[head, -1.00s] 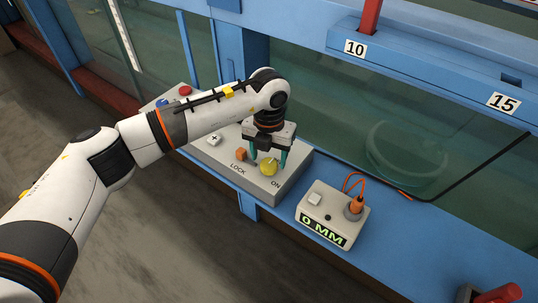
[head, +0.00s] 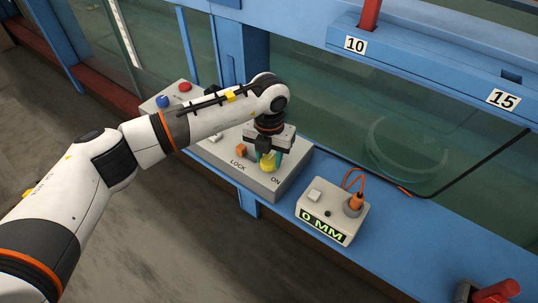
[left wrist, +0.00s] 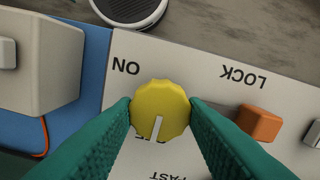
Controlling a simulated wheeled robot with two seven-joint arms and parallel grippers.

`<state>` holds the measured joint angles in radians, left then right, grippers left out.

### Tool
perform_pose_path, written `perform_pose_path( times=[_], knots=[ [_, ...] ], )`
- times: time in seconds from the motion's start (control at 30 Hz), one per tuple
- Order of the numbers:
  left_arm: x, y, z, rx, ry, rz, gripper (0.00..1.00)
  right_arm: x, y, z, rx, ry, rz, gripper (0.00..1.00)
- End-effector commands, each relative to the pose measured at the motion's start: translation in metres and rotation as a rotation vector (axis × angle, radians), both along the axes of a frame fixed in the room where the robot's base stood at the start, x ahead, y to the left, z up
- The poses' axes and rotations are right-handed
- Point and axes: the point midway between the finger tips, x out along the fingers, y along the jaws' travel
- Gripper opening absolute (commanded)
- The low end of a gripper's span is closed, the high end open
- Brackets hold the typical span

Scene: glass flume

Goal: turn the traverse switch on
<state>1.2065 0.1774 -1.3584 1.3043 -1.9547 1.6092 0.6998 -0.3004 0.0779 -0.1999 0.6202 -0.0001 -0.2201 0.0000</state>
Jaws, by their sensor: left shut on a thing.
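The yellow round traverse switch knob (head: 268,167) sits on the sloped grey control box (head: 259,184), by the word ON. In the left wrist view the knob (left wrist: 160,108) has a white pointer line pointing down in the picture, away from the ON label (left wrist: 126,67) and over a partly hidden label. My left gripper (head: 267,160) comes down over the knob, and its two teal fingers touch it from both sides, shut on it. It also shows in the left wrist view (left wrist: 160,112). My right gripper is not in view.
An orange block-shaped control (head: 240,152) marked LOCK sits just left of the knob. A small readout box (head: 333,213) showing 0 MM, with an orange cable, stands to the right. The glass flume wall rises behind.

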Motion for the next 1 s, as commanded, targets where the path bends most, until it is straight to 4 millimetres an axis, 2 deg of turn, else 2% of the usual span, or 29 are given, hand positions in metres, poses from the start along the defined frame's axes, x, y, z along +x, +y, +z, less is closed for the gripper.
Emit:
perform_pose_path(
  times=[0.37, 0.7, 1.0],
  knots=[
    [0.001, 0.0, -0.006, 0.001, -0.004, -0.202, 0.16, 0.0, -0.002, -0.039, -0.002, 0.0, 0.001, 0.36],
    [0.001, 0.0, -0.006, 0.002, -0.004, -0.522, 0.16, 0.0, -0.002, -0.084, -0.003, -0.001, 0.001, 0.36],
    [0.0, 0.0, -0.004, 0.001, -0.002, -0.806, 0.16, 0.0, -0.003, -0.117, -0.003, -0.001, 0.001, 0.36]
  ],
)
